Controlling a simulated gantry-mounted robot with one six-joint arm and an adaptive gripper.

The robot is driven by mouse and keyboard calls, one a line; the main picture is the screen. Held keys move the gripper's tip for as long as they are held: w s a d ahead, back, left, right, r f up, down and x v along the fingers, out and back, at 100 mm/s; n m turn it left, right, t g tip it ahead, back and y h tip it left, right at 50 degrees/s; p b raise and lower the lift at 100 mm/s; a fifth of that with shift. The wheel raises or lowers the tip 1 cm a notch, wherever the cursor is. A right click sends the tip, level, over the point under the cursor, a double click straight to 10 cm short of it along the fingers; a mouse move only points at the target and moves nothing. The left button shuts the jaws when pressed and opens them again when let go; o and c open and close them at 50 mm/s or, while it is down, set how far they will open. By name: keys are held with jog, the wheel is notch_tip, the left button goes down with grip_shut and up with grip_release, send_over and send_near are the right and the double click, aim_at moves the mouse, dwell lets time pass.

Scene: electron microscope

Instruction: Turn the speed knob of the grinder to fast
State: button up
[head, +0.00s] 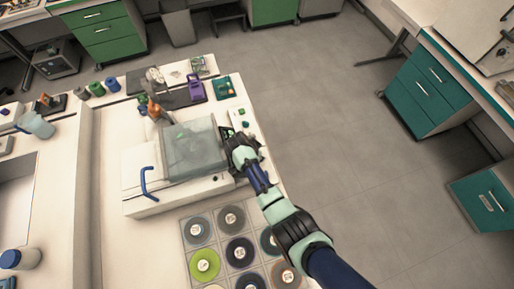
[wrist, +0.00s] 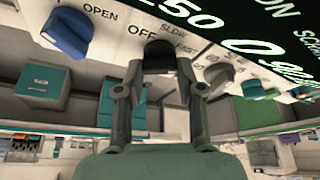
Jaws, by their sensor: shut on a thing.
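The grinder (head: 132,165) is a white machine with a translucent grey lid (head: 194,148) and a blue handle, standing on the bench in the head view. My gripper (head: 240,152) is at its right end, by the control panel. In the wrist view my gripper (wrist: 160,65) is shut on the dark speed knob (wrist: 159,49), a finger on each side. The labels OFF, SLOW and FAST are printed around this knob. The exact direction of its pointer is hard to tell. The knob is hidden behind my gripper in the head view.
A blue knob (wrist: 68,32) marked OPEN is left of the speed knob; a grey knob (wrist: 219,74) and a green knob (wrist: 253,89) are to the right. A tray of round discs (head: 221,252) lies near the grinder. The floor (head: 330,120) to the right is clear.

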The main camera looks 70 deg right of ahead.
jog(key=o, duration=1.1)
jog(key=shift+o, duration=0.2)
jog(key=v, duration=1.2)
